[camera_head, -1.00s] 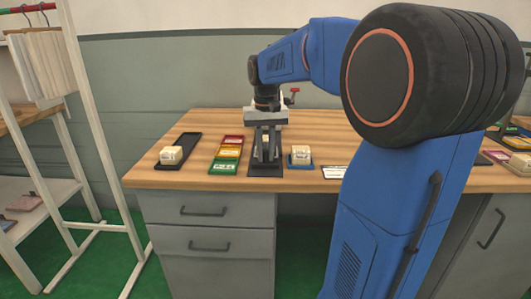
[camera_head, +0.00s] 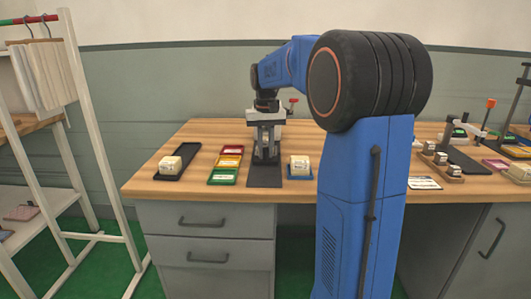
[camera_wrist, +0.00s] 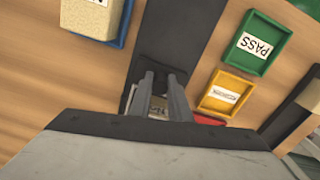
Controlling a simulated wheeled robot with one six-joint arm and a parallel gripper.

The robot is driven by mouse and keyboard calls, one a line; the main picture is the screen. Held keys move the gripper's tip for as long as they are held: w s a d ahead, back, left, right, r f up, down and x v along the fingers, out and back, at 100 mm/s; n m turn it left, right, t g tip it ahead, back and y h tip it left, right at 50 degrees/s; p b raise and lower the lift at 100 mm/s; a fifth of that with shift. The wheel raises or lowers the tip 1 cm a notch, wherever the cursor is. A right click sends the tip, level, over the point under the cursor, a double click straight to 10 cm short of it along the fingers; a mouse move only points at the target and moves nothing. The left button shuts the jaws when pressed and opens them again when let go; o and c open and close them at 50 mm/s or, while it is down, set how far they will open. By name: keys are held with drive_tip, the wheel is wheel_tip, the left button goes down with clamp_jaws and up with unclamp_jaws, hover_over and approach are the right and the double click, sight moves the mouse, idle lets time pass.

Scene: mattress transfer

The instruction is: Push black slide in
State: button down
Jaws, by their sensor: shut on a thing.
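My gripper (camera_head: 265,153) points down over a long black plate (camera_head: 265,177) near the middle of the bench. In the wrist view its fingers (camera_wrist: 163,82) close on a dark piece, which looks like the black slide (camera_wrist: 163,62), lying along the black plate. Part of the slide is hidden by the fingers. A pale labelled surface shows behind the fingers, partly covered. A fixture with a red knob (camera_head: 293,101) stands just behind my gripper, mostly hidden by it.
Red, yellow and green trays (camera_head: 222,177) lie left of the plate. Further left is a black tray (camera_head: 190,149) with a cream block. A cream block (camera_head: 299,163) sits on a blue tray to the right. More fixtures (camera_head: 467,155) stand at the right.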

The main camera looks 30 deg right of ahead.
drive_tip(key=c, duration=1.6)
unclamp_jaws()
drive_tip(key=shift+c, duration=0.2)
wheel_tip(320, 180, up, 17)
drive_tip(key=shift+r, duration=0.2)
drive_tip(key=shift+c, duration=0.6)
